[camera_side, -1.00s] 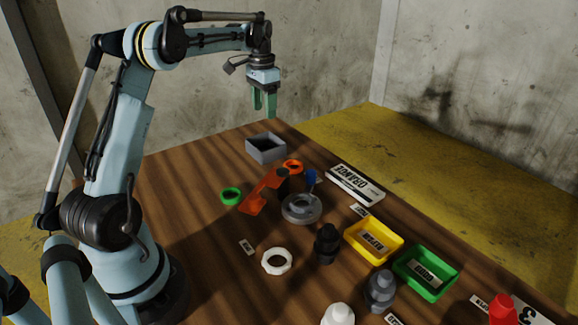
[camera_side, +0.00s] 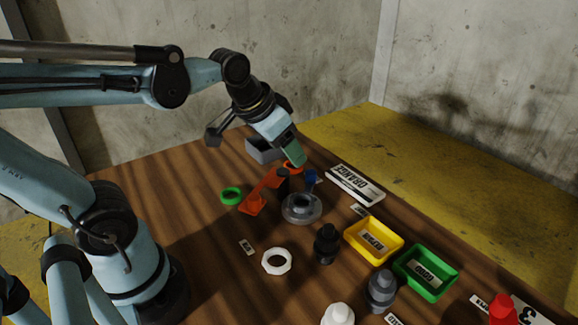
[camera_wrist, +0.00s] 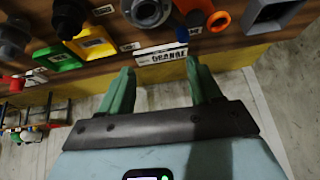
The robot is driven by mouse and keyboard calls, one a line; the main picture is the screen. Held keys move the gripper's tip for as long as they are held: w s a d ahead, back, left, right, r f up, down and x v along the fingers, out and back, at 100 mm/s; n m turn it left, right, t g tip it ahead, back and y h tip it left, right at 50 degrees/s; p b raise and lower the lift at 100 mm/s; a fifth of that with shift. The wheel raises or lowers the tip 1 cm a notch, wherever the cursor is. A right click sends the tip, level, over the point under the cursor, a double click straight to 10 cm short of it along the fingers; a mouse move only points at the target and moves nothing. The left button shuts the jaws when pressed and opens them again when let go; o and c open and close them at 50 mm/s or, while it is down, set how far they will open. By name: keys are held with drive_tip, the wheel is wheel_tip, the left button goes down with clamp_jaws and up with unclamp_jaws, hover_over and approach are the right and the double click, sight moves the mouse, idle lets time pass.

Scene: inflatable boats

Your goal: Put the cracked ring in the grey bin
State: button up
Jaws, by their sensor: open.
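My gripper (camera_side: 293,153) is open and empty, its green fingers tilted down towards the far part of the table. In the wrist view the open fingers (camera_wrist: 157,68) have nothing between their tips. An orange ring (camera_wrist: 219,21) lies beyond the right finger there; in the side view the fingers partly cover it. A green ring (camera_side: 231,196) lies left of the orange stand, and a white ring (camera_side: 277,261) lies towards the front. I cannot make out a crack on any ring. The grey bin (camera_side: 262,153) stands at the back, partly behind my gripper; it also shows in the wrist view (camera_wrist: 262,20).
An orange stand (camera_side: 263,191) and a round grey fitting (camera_side: 302,214) stand mid-table. Yellow (camera_side: 352,247) and green (camera_side: 403,278) trays are at right, near dark and grey valve-like parts. A label block (camera_side: 355,184) lies at the table's far right edge. The left of the table is clear.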

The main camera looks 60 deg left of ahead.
drive_tip(key=shift+t+h, duration=0.3)
drive_tip(key=shift+t, duration=0.3)
drive_tip(key=s+d+f, duration=0.2)
drive_tip(key=s, duration=0.1)
drive_tip(key=shift+d+f, duration=0.35)
drive_tip(key=shift+d, duration=0.05)
